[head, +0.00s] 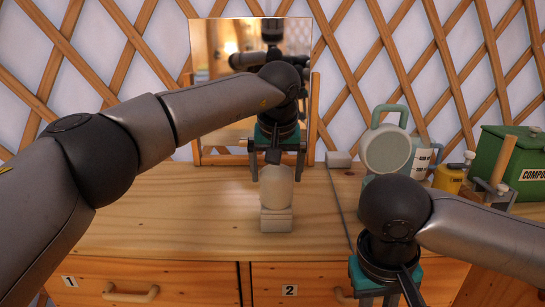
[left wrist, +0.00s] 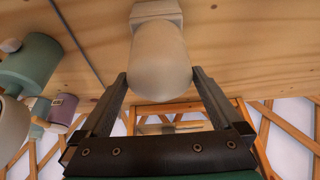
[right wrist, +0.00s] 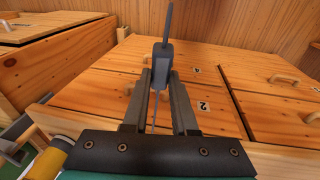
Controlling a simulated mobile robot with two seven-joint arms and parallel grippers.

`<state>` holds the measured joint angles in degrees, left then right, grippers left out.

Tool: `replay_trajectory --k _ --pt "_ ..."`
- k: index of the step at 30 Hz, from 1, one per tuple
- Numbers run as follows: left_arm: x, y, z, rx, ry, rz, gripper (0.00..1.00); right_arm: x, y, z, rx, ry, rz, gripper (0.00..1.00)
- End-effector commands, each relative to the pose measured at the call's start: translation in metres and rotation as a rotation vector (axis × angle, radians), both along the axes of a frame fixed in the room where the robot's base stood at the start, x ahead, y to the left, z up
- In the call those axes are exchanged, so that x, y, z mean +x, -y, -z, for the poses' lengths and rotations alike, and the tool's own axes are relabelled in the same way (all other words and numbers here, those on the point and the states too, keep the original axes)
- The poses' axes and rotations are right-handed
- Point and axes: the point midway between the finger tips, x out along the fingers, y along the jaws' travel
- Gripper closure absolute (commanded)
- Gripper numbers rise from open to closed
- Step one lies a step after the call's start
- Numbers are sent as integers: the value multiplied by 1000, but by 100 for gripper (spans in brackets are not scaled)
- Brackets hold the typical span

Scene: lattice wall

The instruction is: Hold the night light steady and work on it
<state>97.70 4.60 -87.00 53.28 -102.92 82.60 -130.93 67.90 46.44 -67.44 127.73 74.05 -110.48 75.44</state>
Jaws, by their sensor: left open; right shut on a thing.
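The night light has a pale rounded dome (head: 276,188) on a small white block base (head: 276,219), upright on the wooden worktop. My left gripper (head: 276,172) is open above it, pointing down. In the left wrist view its two fingers (left wrist: 159,76) lie on either side of the dome (left wrist: 160,62), with gaps showing. My right gripper (right wrist: 160,75) is shut on a slim dark grey tool (right wrist: 163,52) with a thin shaft running back between the fingers. In the head view the right gripper is at the bottom edge, in front of the drawers, its fingertips cut off.
A mirror (head: 250,50) stands behind the light. To the right are a green-handled pale can (head: 388,150), a yellow container (head: 449,178) and a green compost box (head: 515,160). A cord (head: 340,205) runs down the worktop from a small white block. Numbered drawers (head: 145,280) are below.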

Motion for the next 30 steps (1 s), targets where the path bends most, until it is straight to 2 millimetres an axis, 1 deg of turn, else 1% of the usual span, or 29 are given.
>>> replay_trajectory --k 1,6,15,16,30 --pt "2 0 6 0 -1 -1 0 0 0 4 0 0 0 100" --pt "5 0 14 1 -1 0 0 0 0 7 0 1 0 100" --pt "6 0 14 0 0 0 0 0 0 7 0 1 0 100" --pt "6 0 14 0 0 0 1 0 0 7 0 1 0 100" --pt "6 0 14 0 0 0 54 0 0 8 0 0 0 100"
